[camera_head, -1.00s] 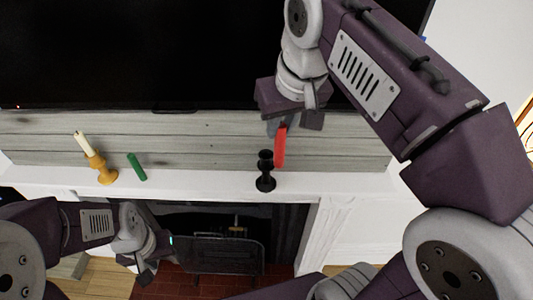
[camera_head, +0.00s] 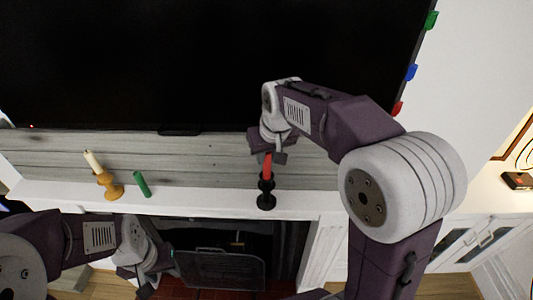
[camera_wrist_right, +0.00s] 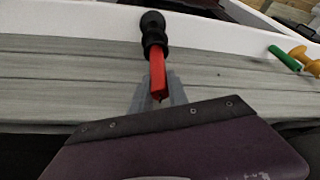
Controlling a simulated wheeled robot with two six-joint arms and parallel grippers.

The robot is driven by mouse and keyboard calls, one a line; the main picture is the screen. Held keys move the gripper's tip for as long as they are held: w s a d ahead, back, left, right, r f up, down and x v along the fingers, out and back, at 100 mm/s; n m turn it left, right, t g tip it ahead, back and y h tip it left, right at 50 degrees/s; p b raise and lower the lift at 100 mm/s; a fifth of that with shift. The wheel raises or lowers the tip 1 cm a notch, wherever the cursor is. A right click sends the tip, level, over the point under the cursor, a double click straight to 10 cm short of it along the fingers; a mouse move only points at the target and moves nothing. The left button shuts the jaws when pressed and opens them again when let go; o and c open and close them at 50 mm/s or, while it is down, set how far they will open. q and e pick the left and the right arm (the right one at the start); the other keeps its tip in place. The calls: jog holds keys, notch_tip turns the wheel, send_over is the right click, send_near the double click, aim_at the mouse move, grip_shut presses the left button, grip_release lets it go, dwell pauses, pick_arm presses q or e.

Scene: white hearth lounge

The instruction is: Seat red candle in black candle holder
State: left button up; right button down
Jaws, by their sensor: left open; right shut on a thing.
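The black candle holder (camera_head: 266,199) stands on the white mantel. The red candle (camera_head: 267,166) is upright just above it, with its lower end at the holder's top; I cannot tell how deep it sits in the cup. My right gripper (camera_head: 267,157) is shut on the candle's upper part. In the right wrist view the red candle (camera_wrist_right: 158,75) lines up with the black holder (camera_wrist_right: 153,30), and my right gripper (camera_wrist_right: 158,92) is partly hidden behind the candle. My left gripper (camera_head: 148,278) is open and empty, low in front of the fireplace, away from the mantel.
A large dark screen (camera_head: 190,60) hangs above. The mantel between green candle and black holder is clear.

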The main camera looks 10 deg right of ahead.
jog(key=shift+w+f, duration=0.1)
jog(key=shift+w, duration=0.2)
jog(key=c, duration=1.3)
grip_release()
jog(key=shift+w, duration=0.25)
pick_arm(q)
jog(key=shift+w+f, duration=0.15)
jog(key=shift+w, duration=0.1)
pick_arm(e)
jog(key=v, duration=1.2)
jog(key=shift+s, duration=0.2)
